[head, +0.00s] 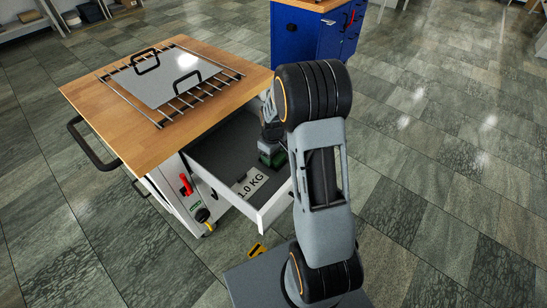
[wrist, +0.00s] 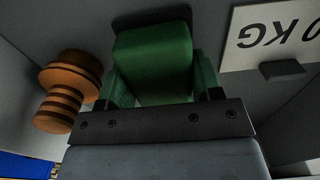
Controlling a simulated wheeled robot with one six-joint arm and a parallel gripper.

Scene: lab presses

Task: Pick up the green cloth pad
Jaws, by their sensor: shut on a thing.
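The green cloth pad (wrist: 152,58) is a thick green block in the wrist view, inside an open drawer. My gripper (wrist: 155,82) is shut on it, with a green finger along each side of the pad. In the head view my gripper (head: 272,156) reaches down into the drawer, and my arm hides part of that area. Whether the pad touches the drawer floor is unclear.
The open drawer (head: 236,203) belongs to a wood-topped cabinet (head: 200,123). A white "1.0 KG" block (head: 252,184) lies beside my gripper. An orange-brown banded object (wrist: 66,88) is left of the pad. A metal plate (head: 165,78) lies on the cabinet top.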

